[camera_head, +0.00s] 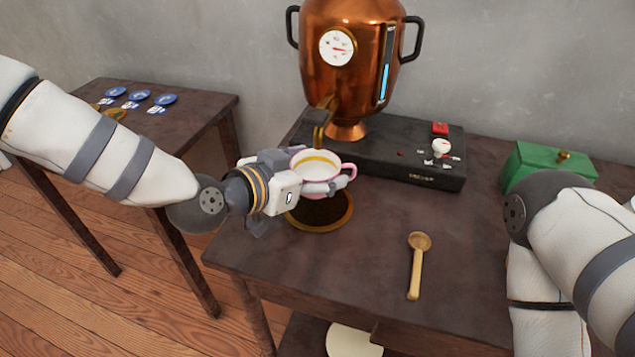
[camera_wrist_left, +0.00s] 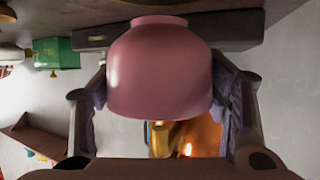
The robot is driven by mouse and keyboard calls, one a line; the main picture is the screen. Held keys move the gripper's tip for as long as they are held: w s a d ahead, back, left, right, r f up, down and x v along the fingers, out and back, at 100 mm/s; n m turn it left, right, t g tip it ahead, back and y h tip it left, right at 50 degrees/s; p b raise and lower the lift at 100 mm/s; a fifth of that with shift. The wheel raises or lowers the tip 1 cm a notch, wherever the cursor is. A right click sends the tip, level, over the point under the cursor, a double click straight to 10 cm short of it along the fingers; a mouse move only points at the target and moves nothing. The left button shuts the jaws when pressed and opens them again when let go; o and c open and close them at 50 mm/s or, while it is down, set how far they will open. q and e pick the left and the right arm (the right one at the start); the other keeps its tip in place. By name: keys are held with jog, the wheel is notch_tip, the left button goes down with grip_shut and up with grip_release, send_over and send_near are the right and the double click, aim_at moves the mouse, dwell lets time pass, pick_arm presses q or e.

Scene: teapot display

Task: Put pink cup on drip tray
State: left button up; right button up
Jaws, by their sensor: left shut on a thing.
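The pink cup (camera_head: 323,163) has a pale inside and a gold band. It is held upright in the air just in front of the spout (camera_head: 320,118) of the copper urn. My left gripper (camera_head: 308,178) is shut on the cup's body. In the left wrist view the pink cup (camera_wrist_left: 160,70) sits between the two fingers. A round dark tray with a gold rim (camera_head: 325,216), which looks like the drip tray, lies on the table below the cup, partly hidden by my left gripper. My right arm is at the right, but its gripper does not show.
The copper urn (camera_head: 350,60) stands on a black base (camera_head: 400,158) with controls. A wooden spoon (camera_head: 415,265) lies on the table's front part. A green box (camera_head: 545,170) is at the right. A side table (camera_head: 190,110) holds several blue discs.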

aim_at(323, 177)
pick_arm(q)
jog(key=shift+w+d+f, duration=0.15)
jog(key=shift+f, duration=0.7)
jog(key=shift+w+d+f, duration=0.1)
jog(key=shift+w+f, duration=0.05)
jog(key=shift+f, duration=0.7)
jog(key=shift+f+b, duration=0.2)
jog(key=shift+b, duration=0.1)
jog(key=o, duration=1.2)
